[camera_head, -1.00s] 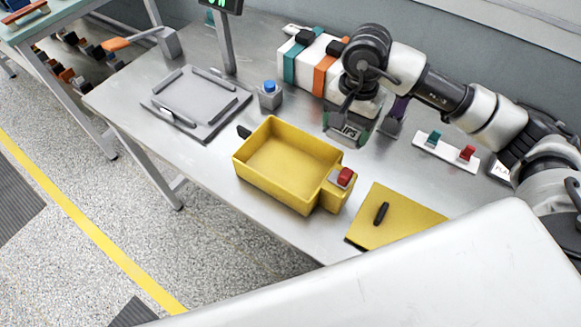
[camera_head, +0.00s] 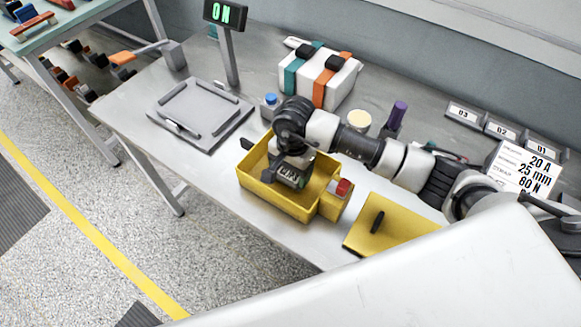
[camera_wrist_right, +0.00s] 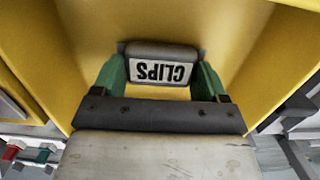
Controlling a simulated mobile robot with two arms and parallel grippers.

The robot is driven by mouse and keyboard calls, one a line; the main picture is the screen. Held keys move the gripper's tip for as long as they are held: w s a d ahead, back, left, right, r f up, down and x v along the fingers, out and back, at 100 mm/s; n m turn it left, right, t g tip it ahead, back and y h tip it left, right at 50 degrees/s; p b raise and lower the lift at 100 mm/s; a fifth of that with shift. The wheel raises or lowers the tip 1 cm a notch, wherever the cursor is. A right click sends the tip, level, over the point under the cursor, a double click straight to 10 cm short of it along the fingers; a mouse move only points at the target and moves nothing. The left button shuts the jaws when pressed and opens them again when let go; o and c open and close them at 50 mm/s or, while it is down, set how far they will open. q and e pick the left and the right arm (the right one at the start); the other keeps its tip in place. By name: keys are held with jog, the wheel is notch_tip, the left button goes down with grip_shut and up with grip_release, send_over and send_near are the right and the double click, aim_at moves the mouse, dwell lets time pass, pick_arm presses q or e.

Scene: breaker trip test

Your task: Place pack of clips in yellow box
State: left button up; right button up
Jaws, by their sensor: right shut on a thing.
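The yellow box (camera_head: 262,199) stands open on the metal table, with a red button (camera_head: 343,187) on its right side block. My right gripper (camera_head: 290,178) is shut on the pack of clips (camera_head: 288,175), over or inside the box opening; the head view does not settle the exact height. In the right wrist view the grey pack (camera_wrist_right: 160,68), labelled CLIPS, sits between the green fingers (camera_wrist_right: 160,80), with yellow walls around it. My left gripper is not in view.
A yellow lid (camera_head: 385,228) with a black handle lies right of the box. A grey tray (camera_head: 200,115), a blue button (camera_head: 270,100), a strapped white case (camera_head: 318,78) and a purple-topped item (camera_head: 398,115) stand behind. A sign (camera_head: 527,168) is at right.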

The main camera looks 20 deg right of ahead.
jog(key=shift+f, duration=0.15)
jog(key=shift+f, duration=0.15)
jog(key=o, duration=0.9)
jog(key=shift+r, duration=0.3)
jog(key=shift+w+r, duration=0.1)
jog(key=shift+r, duration=0.15)
jog(key=r, duration=0.3)
jog(key=r+b, duration=0.1)
jog(key=r, duration=0.3)
jog(key=r+b, duration=0.1)
jog(key=r, duration=0.3)
jog(key=shift+w+d+r, duration=0.15)
jog(key=shift+w+d, duration=0.1)
jog(key=shift+d, duration=0.15)
